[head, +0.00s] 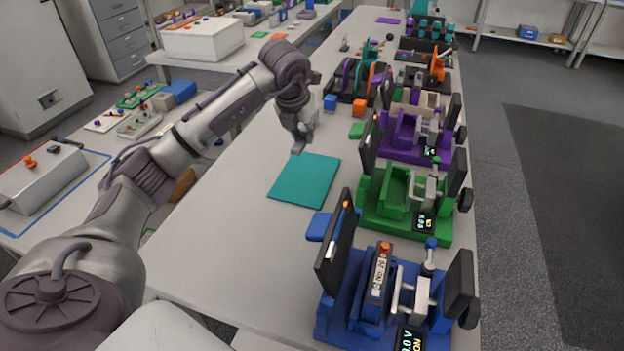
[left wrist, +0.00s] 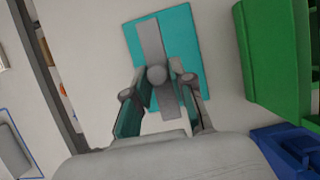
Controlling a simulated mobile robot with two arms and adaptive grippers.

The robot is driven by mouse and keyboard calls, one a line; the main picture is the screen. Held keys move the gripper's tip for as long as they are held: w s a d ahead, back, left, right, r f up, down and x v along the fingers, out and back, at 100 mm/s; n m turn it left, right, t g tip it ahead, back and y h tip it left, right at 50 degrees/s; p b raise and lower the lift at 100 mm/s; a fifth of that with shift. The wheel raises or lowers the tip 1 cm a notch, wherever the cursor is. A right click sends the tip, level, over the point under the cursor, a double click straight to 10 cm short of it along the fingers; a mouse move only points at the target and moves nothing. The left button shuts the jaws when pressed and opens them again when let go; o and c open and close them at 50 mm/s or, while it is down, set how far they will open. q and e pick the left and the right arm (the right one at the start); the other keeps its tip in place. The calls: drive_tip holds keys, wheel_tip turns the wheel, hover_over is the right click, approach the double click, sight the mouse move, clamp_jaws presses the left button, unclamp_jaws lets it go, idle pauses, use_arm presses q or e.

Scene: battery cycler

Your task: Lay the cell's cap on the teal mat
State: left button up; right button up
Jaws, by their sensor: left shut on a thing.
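The teal mat (head: 305,182) lies flat on the white bench and is bare in the head view. It also shows in the left wrist view (left wrist: 190,45). My left gripper (head: 299,146) hangs just beyond the mat's far edge. In the left wrist view its fingers (left wrist: 158,78) are shut on a grey bar with a round knob, seemingly the cap (left wrist: 150,42). The bar overlaps the mat in that view; its height above the mat is hard to judge. In the head view the cap is barely distinguishable from the fingers. My right gripper is not in view.
A blue station (head: 340,318) holding a labelled cell (head: 378,272) stands at the front right. A green station (head: 437,228) and a purple one (head: 400,158) stand behind it. A blue block (head: 318,226) lies near the mat. The bench (head: 225,235) left of the mat is clear.

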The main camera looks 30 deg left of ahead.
sight(298, 147)
use_arm(q)
drive_tip(key=shift+w+f+b, duration=0.15)
drive_tip(key=shift+f+b, duration=0.15)
drive_tip(key=shift+f, duration=0.4)
drive_tip(key=f, duration=0.3)
drive_tip(key=f+p, duration=0.1)
drive_tip(key=f, duration=0.5)
drive_tip(key=shift+w+f+p, duration=0.25)
drive_tip(key=shift+f+p, duration=0.05)
drive_tip(key=shift+f, duration=0.3)
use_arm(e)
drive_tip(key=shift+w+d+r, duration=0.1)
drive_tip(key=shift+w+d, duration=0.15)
use_arm(q)
drive_tip(key=o, duration=0.8)
drive_tip(key=shift+o, duration=0.2)
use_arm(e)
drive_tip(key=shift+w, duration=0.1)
use_arm(q)
drive_tip(key=b+v, duration=0.2)
drive_tip(key=v, duration=1)
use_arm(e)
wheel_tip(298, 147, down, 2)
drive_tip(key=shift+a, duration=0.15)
